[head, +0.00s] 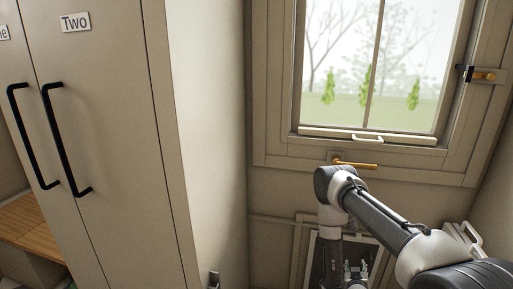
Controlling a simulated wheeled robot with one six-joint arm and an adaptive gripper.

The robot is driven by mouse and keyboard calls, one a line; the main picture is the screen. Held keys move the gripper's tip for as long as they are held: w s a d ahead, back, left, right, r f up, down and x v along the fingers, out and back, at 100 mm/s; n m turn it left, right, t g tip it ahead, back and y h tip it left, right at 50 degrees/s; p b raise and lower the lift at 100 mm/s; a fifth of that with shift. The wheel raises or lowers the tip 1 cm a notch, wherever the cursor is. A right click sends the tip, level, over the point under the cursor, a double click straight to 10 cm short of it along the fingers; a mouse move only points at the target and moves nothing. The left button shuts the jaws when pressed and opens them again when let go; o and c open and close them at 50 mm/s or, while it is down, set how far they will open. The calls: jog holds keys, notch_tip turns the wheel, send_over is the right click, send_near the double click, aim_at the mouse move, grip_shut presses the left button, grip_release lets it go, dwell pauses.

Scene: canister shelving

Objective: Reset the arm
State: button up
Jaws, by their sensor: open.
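My arm reaches in from the lower right, and its grey elbow sits in front of the wall below the window. The forearm hangs down from there. My gripper (356,268) is low in the picture near the bottom edge, small and partly cut off, with its fingers apart. I see nothing held between them. It shows in front of a dark framed panel (372,243) low on the wall.
A tall cabinet (110,130) labelled "Two" with black handles stands at the left. A wooden surface (30,228) is at lower left. The window (380,70) has a brass handle (355,164) below it and a latch (482,75) at right.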

jog(key=s+a+f+g+y, duration=0.3)
jog(key=s+f+g, duration=0.4)
jog(key=g, duration=0.1)
jog(key=s+a+r+g+y, duration=0.1)
jog(key=s+a+r+g, duration=0.15)
jog(key=r, duration=0.75)
jog(key=s+a+r+g+y, duration=0.2)
jog(key=a+r+g, duration=0.15)
jog(key=r, duration=0.75)
jog(key=s+d+r+t, duration=0.1)
jog(key=s+r, duration=0.4)
jog(key=r, duration=0.8)
jog(key=s+d+r+n+t, duration=0.1)
jog(key=s+r+t, duration=0.2)
jog(key=r, duration=1.1)
jog(key=s+d+r+t, duration=0.1)
jog(key=s+r, duration=0.6)
jog(key=r, duration=0.7)
jog(key=shift+s+r+t, duration=0.15)
jog(key=shift+s+t, duration=0.2)
jog(key=shift+t, duration=0.05)
jog(key=shift+c, duration=0.2)
